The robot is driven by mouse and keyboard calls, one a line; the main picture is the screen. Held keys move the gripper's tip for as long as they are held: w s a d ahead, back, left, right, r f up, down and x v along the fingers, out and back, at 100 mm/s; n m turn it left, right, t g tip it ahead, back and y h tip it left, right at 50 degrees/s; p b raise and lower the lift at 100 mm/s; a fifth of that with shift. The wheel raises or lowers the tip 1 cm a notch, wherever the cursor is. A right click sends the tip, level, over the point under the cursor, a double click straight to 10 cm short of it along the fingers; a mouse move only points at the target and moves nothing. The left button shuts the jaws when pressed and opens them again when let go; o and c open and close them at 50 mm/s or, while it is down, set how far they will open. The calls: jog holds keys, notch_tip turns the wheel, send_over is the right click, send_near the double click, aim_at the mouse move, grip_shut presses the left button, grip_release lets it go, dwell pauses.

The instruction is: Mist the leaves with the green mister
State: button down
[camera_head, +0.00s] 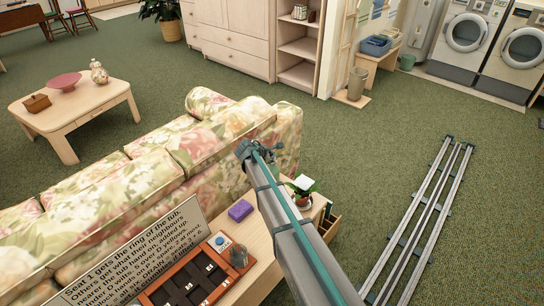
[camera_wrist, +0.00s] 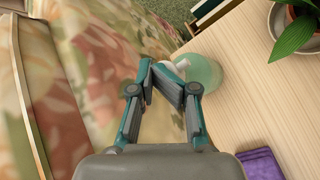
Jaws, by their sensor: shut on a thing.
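The green mister (camera_wrist: 207,72) is a pale green, see-through bottle with a white nozzle in the wrist view. My gripper (camera_wrist: 163,70) is shut on it near the nozzle; the fingers hide part of it. In the head view my gripper (camera_head: 250,150) is beside the sofa's right end, and I cannot make out the mister there. The potted plant with broad green leaves (camera_head: 303,184) stands on the narrow wooden table, right of my gripper. Its leaves (camera_wrist: 297,38) are at the top right of the wrist view, apart from the mister.
The floral sofa (camera_head: 150,180) runs along the table (camera_head: 262,238).

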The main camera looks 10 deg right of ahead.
jog(key=shift+s+f, duration=0.1)
jog(key=shift+f, duration=0.6)
jog(key=shift+w+r+p, duration=0.2)
jog(key=shift+r+p, duration=0.75)
jog(key=shift+r, duration=0.2)
jog(key=shift+r+p, duration=0.8)
jog(key=shift+r, duration=1)
jog(key=s+f+m+g+y, duration=0.25)
jog(key=s+m, duration=0.35)
jog(key=s, duration=0.6)
jog(key=s+f+m+g+y, duration=0.2)
jog(key=s+f+m, duration=0.3)
jog(key=s, duration=0.8)
jog(key=s+f+m+g+y, duration=0.2)
jog(key=s+m, duration=0.4)
jog(key=s, duration=0.6)
jog(key=s+f+g, duration=0.2)
jog(key=s+f, duration=0.4)
jog(key=s, duration=0.4)
jog(key=s+f+g, duration=0.2)
jog(key=s+f, duration=0.4)
jog(key=s, duration=0.4)
jog(key=s+f+m+g, duration=0.1)
jog(key=s+f+g, duration=0.2)
jog(key=s+f, duration=0.3)
jog(key=s, duration=0.4)
jog(key=shift+d+f, duration=0.2)
jog(key=shift+f, duration=0.1)
